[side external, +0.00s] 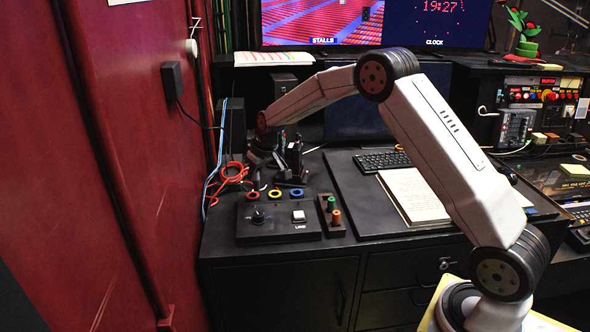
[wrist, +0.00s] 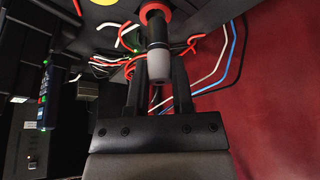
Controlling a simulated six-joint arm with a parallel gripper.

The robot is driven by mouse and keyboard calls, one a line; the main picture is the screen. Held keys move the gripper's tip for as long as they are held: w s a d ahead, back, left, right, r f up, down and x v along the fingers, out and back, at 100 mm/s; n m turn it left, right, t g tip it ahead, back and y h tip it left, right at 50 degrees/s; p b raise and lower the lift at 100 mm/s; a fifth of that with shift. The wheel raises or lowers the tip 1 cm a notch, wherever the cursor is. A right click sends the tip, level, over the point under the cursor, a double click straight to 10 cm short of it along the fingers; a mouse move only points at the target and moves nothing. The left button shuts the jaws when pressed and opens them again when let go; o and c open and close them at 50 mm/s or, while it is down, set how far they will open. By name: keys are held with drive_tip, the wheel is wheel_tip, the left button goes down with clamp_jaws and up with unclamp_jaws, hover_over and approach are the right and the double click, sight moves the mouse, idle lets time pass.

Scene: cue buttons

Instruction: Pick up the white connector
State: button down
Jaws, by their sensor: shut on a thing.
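My gripper (side external: 258,166) is low over the left part of the desk, just behind the control box's red-ringed socket (side external: 252,196). In the wrist view its two black fingers (wrist: 160,56) are shut on a connector (wrist: 158,66) with a pale grey-white end and a black body. The body points at the red ring (wrist: 155,12), which shows right behind it. I cannot tell whether the connector touches or sits in that socket. In the side view the connector is too small and too covered to make out.
The black control box (side external: 302,232) also has yellow (side external: 275,194) and blue (side external: 297,192) rings, a knob and a white button (side external: 298,215). Red cables (side external: 232,172) lie at left, near the red wall (side external: 110,170). A black rack (side external: 293,160) stands close by. An open book (side external: 412,195) lies right.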

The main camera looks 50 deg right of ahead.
sight(257, 176)
drive_tip(key=s+r, duration=0.2)
drive_tip(key=r, duration=0.1)
drive_tip(key=shift+s+a+r, duration=0.2)
drive_tip(key=shift+s+r, duration=0.05)
drive_tip(key=shift+s, duration=0.15)
drive_tip(key=s+a+r, duration=0.1)
drive_tip(key=s+r, duration=0.2)
drive_tip(key=s, duration=0.5)
drive_tip(key=shift+s+a+r, duration=0.15)
drive_tip(key=shift+s+r, duration=0.25)
drive_tip(key=w+d+f, duration=0.5)
drive_tip(key=w+d, duration=0.1)
drive_tip(key=w, duration=0.3)
drive_tip(key=shift+d+f, duration=0.15)
drive_tip(key=shift+d, duration=0.2)
drive_tip(key=shift+w+f, duration=0.1)
drive_tip(key=shift+f, duration=1.8)
drive_tip(key=shift+f, duration=0.9)
idle(2.0)
